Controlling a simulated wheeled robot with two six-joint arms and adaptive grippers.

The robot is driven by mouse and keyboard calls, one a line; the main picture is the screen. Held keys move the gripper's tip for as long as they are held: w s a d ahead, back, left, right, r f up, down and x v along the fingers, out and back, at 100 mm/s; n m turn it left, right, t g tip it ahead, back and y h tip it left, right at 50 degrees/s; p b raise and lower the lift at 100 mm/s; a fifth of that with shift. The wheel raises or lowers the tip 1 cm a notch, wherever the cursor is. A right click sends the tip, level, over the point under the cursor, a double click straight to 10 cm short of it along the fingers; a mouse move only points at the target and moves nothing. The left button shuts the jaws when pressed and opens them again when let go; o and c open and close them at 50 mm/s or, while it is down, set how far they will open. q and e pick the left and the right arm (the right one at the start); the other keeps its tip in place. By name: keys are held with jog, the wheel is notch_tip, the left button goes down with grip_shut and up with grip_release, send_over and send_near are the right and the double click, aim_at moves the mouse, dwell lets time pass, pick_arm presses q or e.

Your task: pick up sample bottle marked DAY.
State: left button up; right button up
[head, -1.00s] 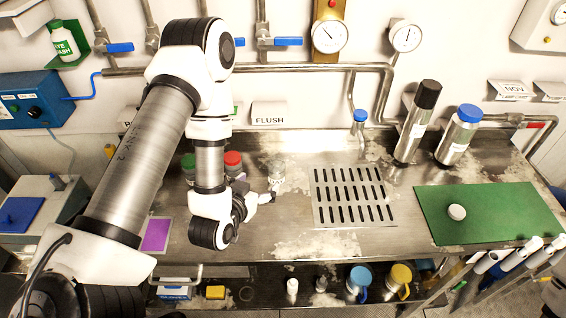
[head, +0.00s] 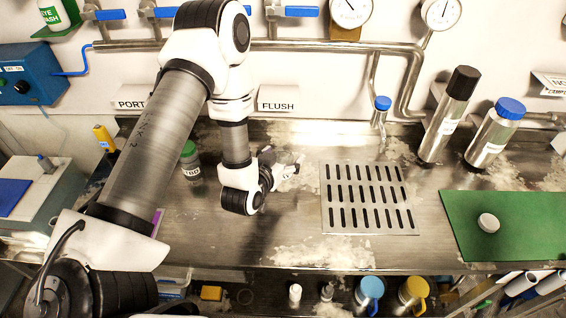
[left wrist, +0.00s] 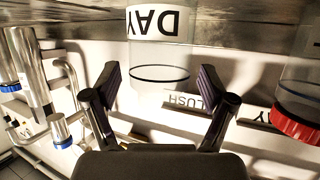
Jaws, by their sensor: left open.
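The sample bottle marked DAY (left wrist: 155,24) shows in the left wrist view, upside down in the picture, as a clear bottle with a white label and a dark ring line. My left gripper (left wrist: 160,84) is open, with one finger on each side of the bottle and gaps showing on both sides. I cannot tell how deep the bottle sits between the fingers. In the head view my left gripper (head: 286,170) is low over the steel counter, left of the drain grate, and largely hides the bottle. My right gripper is not in view.
A red-lidded bottle (left wrist: 297,118) stands close beside in the left wrist view. The drain grate (head: 368,198) is clear. Two steel bottles (head: 448,115) (head: 494,135) stand behind the green mat (head: 510,225).

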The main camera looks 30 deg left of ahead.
pick_arm(q)
jog(key=shift+w+f, duration=0.2)
jog(key=c, duration=1.1)
jog(key=shift+r, duration=0.2)
